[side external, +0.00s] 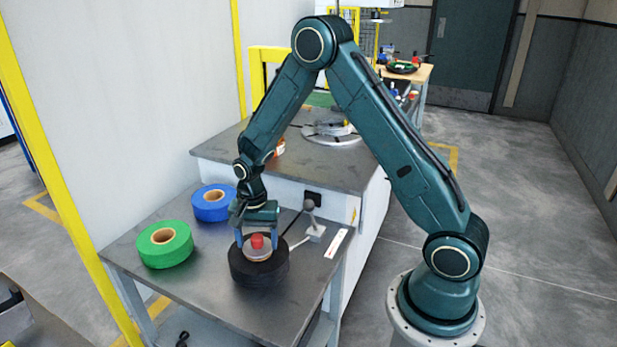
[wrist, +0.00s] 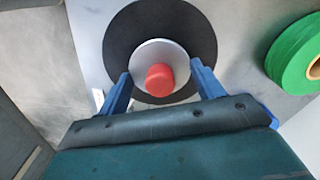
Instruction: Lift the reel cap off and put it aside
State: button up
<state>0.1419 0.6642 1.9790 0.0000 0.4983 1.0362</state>
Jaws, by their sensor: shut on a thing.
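The reel cap is a pale metal disc (wrist: 145,55) with a red knob (wrist: 160,77) on top. It sits over the middle of a black reel (side external: 259,275) on the grey metal table. In the side view the cap (side external: 258,253) shows between my fingers, with its red knob upright. My gripper (wrist: 160,84) is above the black reel, with its blue fingers on either side of the cap, shut on it. I cannot tell whether the cap is touching the reel or slightly above it.
A green reel (side external: 165,247) and a blue reel (side external: 212,205) lie on the table (side external: 200,295) left of the black reel. A small grey fixture (side external: 314,228) stands to the right. The front of the table is clear. A taller workbench (side external: 335,170) stands behind.

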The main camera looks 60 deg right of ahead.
aim_at(257, 236)
jog(key=shift+r, duration=0.3)
jog(key=shift+r, duration=0.35)
jog(key=shift+r, duration=0.35)
jog(key=shift+r, duration=0.35)
jog(key=shift+r, duration=0.35)
jog(key=shift+r, duration=0.3)
